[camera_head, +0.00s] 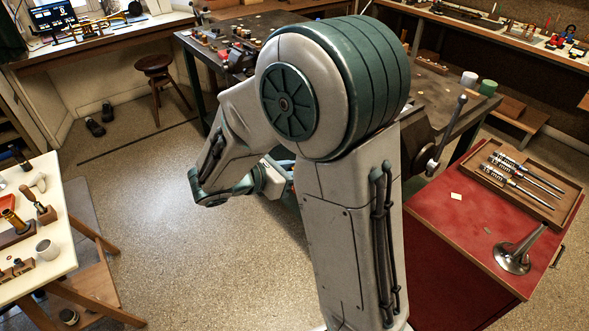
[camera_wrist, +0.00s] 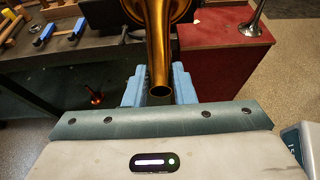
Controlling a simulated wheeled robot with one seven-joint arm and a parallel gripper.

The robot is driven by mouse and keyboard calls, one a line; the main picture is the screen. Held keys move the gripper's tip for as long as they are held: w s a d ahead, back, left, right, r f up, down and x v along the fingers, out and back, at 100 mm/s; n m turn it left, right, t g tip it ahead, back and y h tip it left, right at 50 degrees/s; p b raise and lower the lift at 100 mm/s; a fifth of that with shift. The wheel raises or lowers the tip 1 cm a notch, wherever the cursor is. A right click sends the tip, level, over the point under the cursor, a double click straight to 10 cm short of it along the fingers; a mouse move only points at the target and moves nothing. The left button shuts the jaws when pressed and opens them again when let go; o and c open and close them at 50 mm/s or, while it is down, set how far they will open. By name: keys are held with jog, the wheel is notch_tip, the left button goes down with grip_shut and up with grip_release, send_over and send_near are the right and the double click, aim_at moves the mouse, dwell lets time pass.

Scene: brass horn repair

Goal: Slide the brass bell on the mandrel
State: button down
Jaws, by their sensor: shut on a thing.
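The brass bell (camera_wrist: 158,45) is between the blue fingers of my gripper (camera_wrist: 160,82) in the wrist view. My gripper is shut on its narrow tube. The open tube end faces the wrist camera and the flare is at the top edge, partly cut off. In the head view my arm hides the bell and most of the gripper. A grey steel flared piece with a tapering stem, which looks like a mandrel, stands on the red cabinet (camera_head: 450,222). This steel piece (camera_head: 515,255) leans in the head view and also shows in the wrist view (camera_wrist: 257,18), apart from the bell.
A wooden tray (camera_head: 535,175) with several steel rods lies on the red cabinet. A dark workbench (camera_head: 245,30) with tools and a vise handle (camera_head: 450,125) stands behind my arm. A white table (camera_head: 60,235) is at left. A small reddish flared object (camera_wrist: 97,97) shows low under the bench.

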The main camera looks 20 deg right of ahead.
jog(key=shift+d, duration=0.1)
jog(key=shift+w+d, duration=0.5)
jog(key=shift+d, duration=1.05)
jog(key=shift+w+d, duration=0.55)
jog(key=shift+d, duration=1.05)
jog(key=shift+w+d, duration=0.5)
jog(key=shift+d, duration=1.05)
jog(key=c, duration=1.1)
grip_release()
jog(key=shift+a, duration=0.1)
jog(key=b+v, duration=0.2)
jog(key=v, duration=1.1)
jog(key=shift+s+a+r, duration=0.1)
jog(key=shift+a+r, duration=0.05)
jog(key=shift+a, duration=0.2)
